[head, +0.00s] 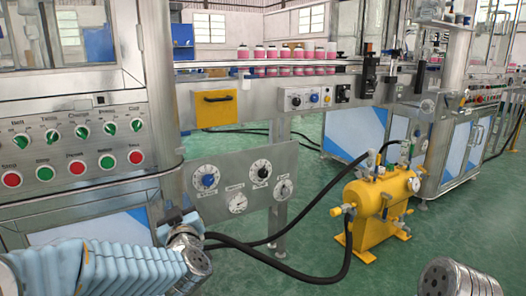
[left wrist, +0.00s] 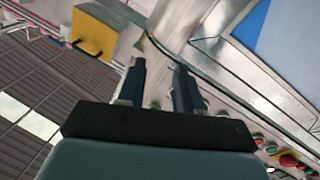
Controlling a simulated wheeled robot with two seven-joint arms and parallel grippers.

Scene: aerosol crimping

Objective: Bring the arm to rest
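My left arm (head: 110,268), in a pale blue ribbed sleeve, comes in from the lower left of the head view and ends in a silver wrist joint. My left gripper (head: 176,222) shows small and partly hidden beyond that joint, in front of the machine's lower panel. In the left wrist view the two dark fingers of the left gripper (left wrist: 159,66) stand apart, with nothing between them. A silver part of my own body (head: 455,278) shows at the lower right of the head view. My right gripper is not seen.
A control panel (head: 70,152) with green knobs and coloured buttons stands close at left. A gauge plate (head: 262,205) is beyond the left wrist. A yellow tank (head: 372,215) with black hoses stands on the open green floor. Pink cans (head: 290,54) line the conveyor.

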